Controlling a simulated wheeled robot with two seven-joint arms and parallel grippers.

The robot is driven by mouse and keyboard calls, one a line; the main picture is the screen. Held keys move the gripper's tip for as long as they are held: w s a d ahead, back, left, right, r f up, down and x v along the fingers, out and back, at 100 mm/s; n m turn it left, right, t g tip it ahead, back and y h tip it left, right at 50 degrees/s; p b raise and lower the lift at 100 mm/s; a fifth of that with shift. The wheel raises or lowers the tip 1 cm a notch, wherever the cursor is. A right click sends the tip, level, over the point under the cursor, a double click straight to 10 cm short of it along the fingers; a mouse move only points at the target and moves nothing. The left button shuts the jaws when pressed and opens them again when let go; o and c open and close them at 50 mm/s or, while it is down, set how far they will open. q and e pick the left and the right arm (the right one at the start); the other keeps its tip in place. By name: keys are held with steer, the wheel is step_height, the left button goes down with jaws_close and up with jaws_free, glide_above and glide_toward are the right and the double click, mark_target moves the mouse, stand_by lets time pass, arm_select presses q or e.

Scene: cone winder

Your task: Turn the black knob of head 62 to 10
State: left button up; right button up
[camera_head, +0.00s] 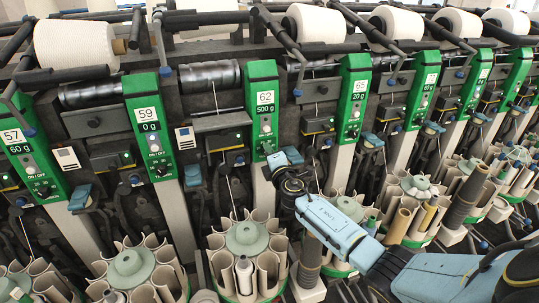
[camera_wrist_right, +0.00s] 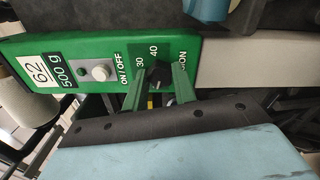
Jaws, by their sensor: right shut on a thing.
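Head 62 is a green panel (camera_head: 262,100) with a "62" label and a "500 g" display, in the middle of the head view. In the right wrist view its panel (camera_wrist_right: 105,50) lies sideways, with a white ON/OFF button (camera_wrist_right: 101,72). The black knob (camera_wrist_right: 158,74) sits between the two green fingers of my right gripper (camera_wrist_right: 159,88), which is shut on it. The dial marks 30 and 40 show by the knob; the other marks are hidden. I cannot tell the knob's exact setting. In the head view my right gripper (camera_head: 272,158) reaches the panel's lower end.
Neighbouring green heads 59 (camera_head: 151,125) and 65 (camera_head: 353,95) stand on either side. White yarn cones (camera_head: 318,24) line the top. Little room is free between the heads.

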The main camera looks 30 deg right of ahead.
steer(key=o, duration=1)
steer(key=shift+s, duration=0.1)
steer(key=p+v, duration=0.1)
steer(key=v, duration=1.2)
steer(key=shift+s+f, duration=0.1)
steer(key=shift+s, duration=0.1)
